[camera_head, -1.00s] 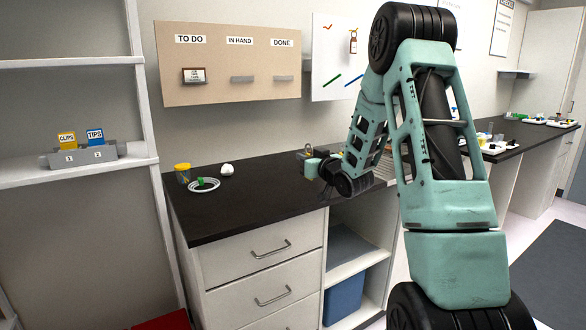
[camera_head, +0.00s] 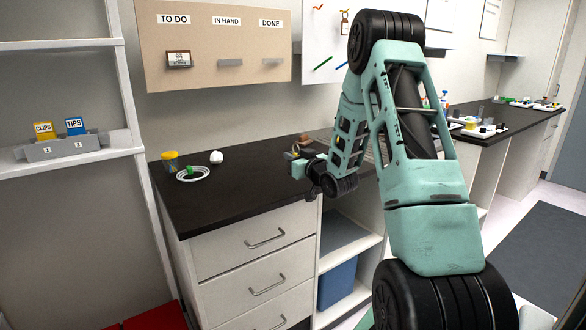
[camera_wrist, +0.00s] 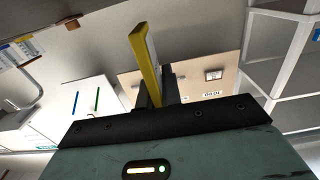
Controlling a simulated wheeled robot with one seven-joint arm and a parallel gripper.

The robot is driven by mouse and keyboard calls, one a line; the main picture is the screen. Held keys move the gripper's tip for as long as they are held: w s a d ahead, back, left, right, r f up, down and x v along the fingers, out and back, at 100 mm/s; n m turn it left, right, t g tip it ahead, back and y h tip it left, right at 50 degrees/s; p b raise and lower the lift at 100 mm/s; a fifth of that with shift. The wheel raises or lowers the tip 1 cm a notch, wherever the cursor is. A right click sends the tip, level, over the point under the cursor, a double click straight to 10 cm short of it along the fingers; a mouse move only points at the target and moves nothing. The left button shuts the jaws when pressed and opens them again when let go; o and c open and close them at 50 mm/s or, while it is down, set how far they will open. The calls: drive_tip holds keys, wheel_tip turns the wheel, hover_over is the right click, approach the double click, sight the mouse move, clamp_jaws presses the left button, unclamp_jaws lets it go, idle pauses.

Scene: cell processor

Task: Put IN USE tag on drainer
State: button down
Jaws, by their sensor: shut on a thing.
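My gripper (camera_head: 301,158) is over the black counter, left of my forearm in the head view. It is shut on a thin yellow-edged piece, probably the tag (camera_wrist: 146,62), which sticks out from the fingers in the wrist view. The piece shows nearly edge-on, and no writing on it can be read. In the head view it is small, with a loop-like part on top. A grey ridged surface (camera_head: 322,135) lies on the counter behind my gripper, partly hidden by my arm. I cannot tell whether it is the drainer.
A yellow-lidded cup (camera_head: 170,161), a coiled white cable (camera_head: 193,174) and a white rounded object (camera_head: 217,157) stand at the counter's left. A tan TO DO board (camera_head: 220,45) hangs behind. A shelf (camera_head: 75,158) holds CLIPS and TIPS boxes. The front middle of the counter (camera_head: 240,198) is clear.

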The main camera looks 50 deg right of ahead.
drive_tip(key=shift+f, duration=1.9)
drive_tip(key=shift+f, duration=0.2)
drive_tip(key=c, duration=1.6)
unclamp_jaws()
drive_tip(key=shift+s+f, duration=0.1)
drive_tip(key=shift+s, duration=0.25)
drive_tip(key=p+v, duration=0.2)
drive_tip(key=v, duration=0.3)
drive_tip(key=p+v, duration=0.2)
drive_tip(key=v, duration=0.4)
drive_tip(key=p+v, duration=0.2)
drive_tip(key=v, duration=0.3)
drive_tip(key=shift+s+a, duration=0.3)
drive_tip(key=shift+a, duration=0.1)
